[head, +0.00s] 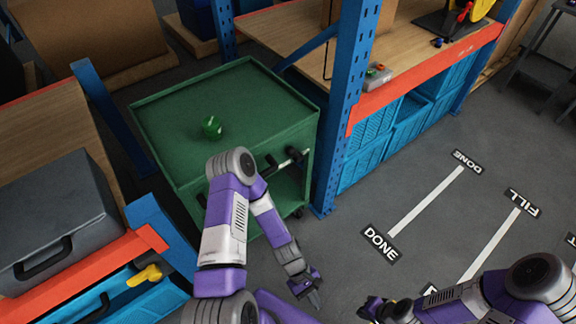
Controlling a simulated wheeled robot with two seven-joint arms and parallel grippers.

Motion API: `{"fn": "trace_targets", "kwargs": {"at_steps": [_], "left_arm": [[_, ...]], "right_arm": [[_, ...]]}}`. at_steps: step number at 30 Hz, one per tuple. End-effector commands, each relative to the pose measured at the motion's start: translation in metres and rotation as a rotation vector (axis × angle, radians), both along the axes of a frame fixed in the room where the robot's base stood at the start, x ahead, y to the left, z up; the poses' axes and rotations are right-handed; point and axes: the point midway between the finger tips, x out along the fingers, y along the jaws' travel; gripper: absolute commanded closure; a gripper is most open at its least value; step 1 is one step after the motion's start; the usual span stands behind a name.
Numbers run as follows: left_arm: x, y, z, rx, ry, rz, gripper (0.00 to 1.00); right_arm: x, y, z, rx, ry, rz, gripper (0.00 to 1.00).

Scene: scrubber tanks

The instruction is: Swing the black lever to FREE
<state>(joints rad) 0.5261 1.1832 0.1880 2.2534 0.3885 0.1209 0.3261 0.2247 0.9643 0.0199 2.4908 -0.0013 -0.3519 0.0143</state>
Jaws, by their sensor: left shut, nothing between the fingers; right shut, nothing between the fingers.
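I cannot make out a black lever marked FREE in the head view. Dark handle-like parts (270,161) show on the front side of the green cart (265,90), partly behind my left arm; I cannot tell if one is the lever. My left gripper (313,297) is shut and empty, low in front of the cart and apart from it. My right gripper (370,308) is shut and empty, over the floor at the bottom edge, to the right of the left one.
A green round object (212,127) sits on the cart. A shelf with a blue post (345,110) stands right of it, with a small button box (377,75) and blue crates (362,150) below. A grey case (55,215) is at left. Marked floor (420,165) is open at right.

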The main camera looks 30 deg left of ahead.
Motion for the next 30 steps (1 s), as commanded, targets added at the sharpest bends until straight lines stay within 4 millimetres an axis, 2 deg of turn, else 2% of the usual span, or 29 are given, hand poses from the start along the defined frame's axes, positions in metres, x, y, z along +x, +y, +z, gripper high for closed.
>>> {"fn": "trace_targets", "kwargs": {"at_steps": [1, 3, 5, 7, 8, 9, 10, 11, 12, 14, 15, 18, 21, 24, 30], "left_arm": [[0.006, -0.017, -0.003, -0.096, 0.174, 0.181, 1.0], [0.028, -0.038, 0.009, -0.259, 0.426, 0.425, 1.0], [0.059, -0.047, 0.022, -0.427, 0.629, 0.622, 1.0], [0.106, -0.04, 0.04, -0.666, 0.852, 0.832, 1.0], [0.128, -0.03, 0.047, -0.78, 0.939, 0.913, 1.0], [0.157, -0.009, 0.054, -0.943, 1.044, 1.009, 1.0], [0.177, 0.01, 0.059, -1.071, 1.112, 1.07, 1.0], [0.194, 0.033, 0.062, -1.203, 1.173, 1.122, 1.0], [0.213, 0.066, 0.065, -1.378, 1.235, 1.176, 1.0], [0.232, 0.119, 0.064, -1.636, 1.293, 1.224, 1.0], [0.238, 0.153, 0.062, -1.792, 1.312, 1.239, 1.0], [0.237, 0.219, 0.054, -2.097, 1.308, 1.233, 1.0], [0.23, 0.257, 0.049, -2.272, 1.282, 1.21, 1.0], [0.226, 0.272, 0.047, -2.346, 1.267, 1.194, 1.0], [0.226, 0.274, 0.047, -2.353, 1.265, 1.192, 1.0]], "right_arm": [[0.0, 0.0, -0.005, 0.0, 0.0, 0.0, 1.0], [0.0, 0.0, -0.008, 0.0, 0.0, 0.0, 1.0], [0.0, 0.0, -0.011, 0.0, 0.0, 0.0, 1.0], [0.0, 0.0, -0.015, 0.0, 0.0, 0.0, 1.0], [0.0, 0.0, -0.016, 0.0, 0.0, 0.0, 1.0], [0.0, 0.0, -0.018, 0.0, 0.0, 0.0, 1.0], [0.0, 0.0, -0.019, 0.0, 0.0, 0.0, 1.0], [0.0, 0.0, -0.02, 0.0, 0.0, 0.0, 1.0], [0.0, 0.0, -0.022, 0.0, 0.0, 0.0, 1.0], [0.0, 0.0, -0.024, 0.0, 0.0, 0.0, 1.0], [0.0, 0.0, -0.025, 0.0, 0.0, 0.0, 1.0], [0.0, 0.0, -0.027, 0.0, 0.0, 0.0, 1.0], [0.0, 0.0, -0.027, 0.0, 0.0, 0.0, 1.0], [0.0, 0.0, -0.028, 0.0, 0.0, 0.0, 1.0], [0.0, 0.0, -0.027, 0.0, 0.0, 0.0, 1.0]]}}
